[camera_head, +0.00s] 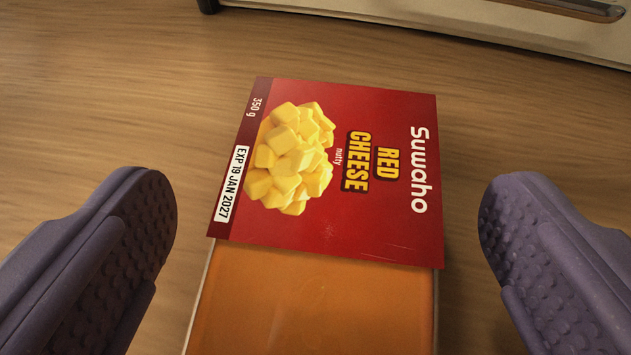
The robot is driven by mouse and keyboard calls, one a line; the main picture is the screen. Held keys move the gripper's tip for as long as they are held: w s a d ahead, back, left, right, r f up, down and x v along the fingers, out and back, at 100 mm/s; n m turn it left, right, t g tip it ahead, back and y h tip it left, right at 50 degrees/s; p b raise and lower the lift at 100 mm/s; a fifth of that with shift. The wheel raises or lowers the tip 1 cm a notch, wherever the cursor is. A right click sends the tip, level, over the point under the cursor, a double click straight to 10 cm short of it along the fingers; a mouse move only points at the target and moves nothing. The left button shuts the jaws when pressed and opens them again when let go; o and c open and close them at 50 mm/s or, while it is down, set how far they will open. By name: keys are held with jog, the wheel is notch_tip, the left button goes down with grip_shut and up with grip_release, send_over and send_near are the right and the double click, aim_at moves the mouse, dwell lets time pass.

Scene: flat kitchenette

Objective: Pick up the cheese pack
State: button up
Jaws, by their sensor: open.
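The cheese pack (375,225) lies on the wooden surface in the middle of the view. It has a red label reading "Suwaho Red Cheese" with a picture of yellow cubes, and an orange part below the label. Its lower end is cut off by the bottom edge of the picture. My gripper (322,225) is open, with one purple padded finger to the left of the pack and the other to the right. There is a visible gap between each finger and the pack, and nothing is held.
The wooden surface (120,90) is bare around the pack. A pale object with a metallic bar (565,8) stands along the top right edge, partly out of view. A small dark thing shows at the top left of it.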

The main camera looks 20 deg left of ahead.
jog(key=shift+r, duration=0.1)
jog(key=shift+c, duration=0.5)
jog(key=shift+s, duration=0.1)
jog(key=c, duration=1.3)
